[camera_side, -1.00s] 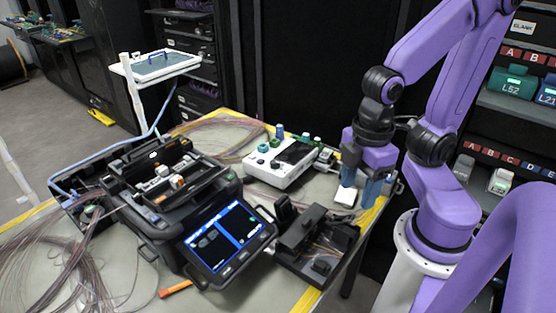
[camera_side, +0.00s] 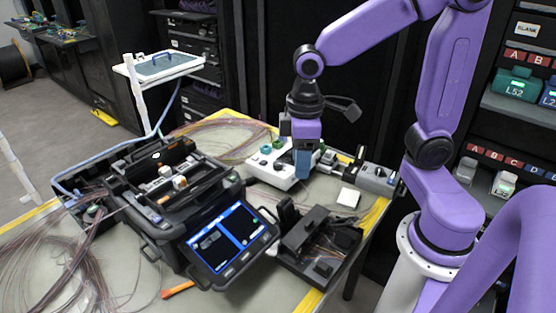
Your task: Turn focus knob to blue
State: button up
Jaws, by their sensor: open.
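A white box with knobs (camera_side: 272,174) stands at the back of the table, behind the fusion splicer. A teal knob (camera_side: 265,149) and a green knob (camera_side: 279,144) show on its left and back part. My gripper (camera_side: 302,172) points down over the right part of this box. Its blue fingers are open, and I see nothing held between them. The gripper and wrist hide the box's right side and any knobs there. I cannot tell which knob is the focus knob, how it is set, or whether the fingers touch anything.
The black fusion splicer (camera_side: 165,190) with a lit blue screen (camera_side: 229,238) fills the table's middle. A dark open tray (camera_side: 318,250) lies at the front right. A small white block (camera_side: 348,197) and a grey device (camera_side: 377,178) lie right of the gripper. Loose fibres cover the left.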

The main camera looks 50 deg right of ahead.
jog(key=w+d+m, duration=0.4)
jog(key=w+d, duration=0.2)
jog(key=w, duration=0.6)
jog(key=m, duration=0.4)
send_over(278, 162)
notch_tip(278, 162, down, 3)
notch_tip(278, 162, down, 17)
jog(key=shift+a+f, duration=0.1)
jog(key=shift+f, duration=0.1)
jog(key=c, duration=0.8)
